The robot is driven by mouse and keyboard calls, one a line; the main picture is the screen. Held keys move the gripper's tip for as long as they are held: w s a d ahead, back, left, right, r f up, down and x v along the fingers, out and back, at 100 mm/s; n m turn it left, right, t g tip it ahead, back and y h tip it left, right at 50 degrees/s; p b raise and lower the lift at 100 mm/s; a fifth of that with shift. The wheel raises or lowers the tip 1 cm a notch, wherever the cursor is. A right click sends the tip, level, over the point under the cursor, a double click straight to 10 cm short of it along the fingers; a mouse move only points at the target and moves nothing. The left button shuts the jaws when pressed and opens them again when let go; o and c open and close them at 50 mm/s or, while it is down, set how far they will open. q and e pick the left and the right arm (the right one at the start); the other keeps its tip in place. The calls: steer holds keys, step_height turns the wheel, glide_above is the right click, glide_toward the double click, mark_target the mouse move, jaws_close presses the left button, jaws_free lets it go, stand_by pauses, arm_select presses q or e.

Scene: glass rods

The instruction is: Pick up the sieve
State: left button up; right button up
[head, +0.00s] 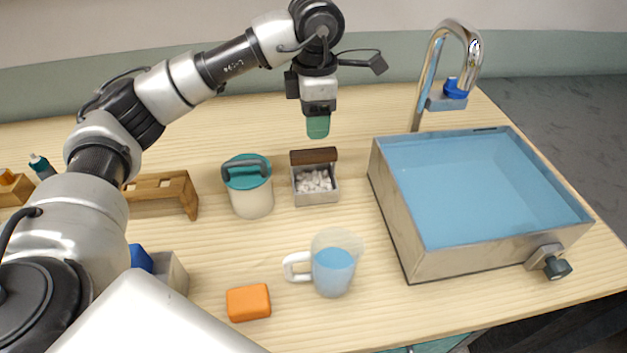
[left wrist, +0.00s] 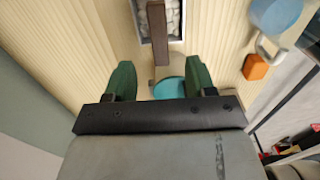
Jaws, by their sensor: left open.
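What appears to be the sieve is a small grey box with a brown handle block (head: 313,156) at its back, holding several whitish lumps; it stands at mid-table in the head view. In the left wrist view its brown handle (left wrist: 158,32) points down into the gap between my fingers. My left gripper (head: 318,128) is open and empty, with green fingertips, above and behind the handle, apart from it. The left wrist view shows the left gripper (left wrist: 158,78) with its fingers on either side of the handle's line. My right gripper is not in view.
A cream jar with a teal lid (head: 247,172) stands just left of the sieve. A jug of blue liquid (head: 334,268) and an orange block (head: 248,302) are in front. A blue-floored sink (head: 480,190) with a faucet is right. A wooden rack (head: 165,193) is left.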

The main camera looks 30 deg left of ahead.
mark_target(314, 151)
arm_select(q)
step_height(314, 151, down, 10)
steer(key=shift+a+r+p, duration=0.15)
steer(key=shift+r+p, duration=0.1)
steer(key=shift+p, duration=0.35)
jaws_close()
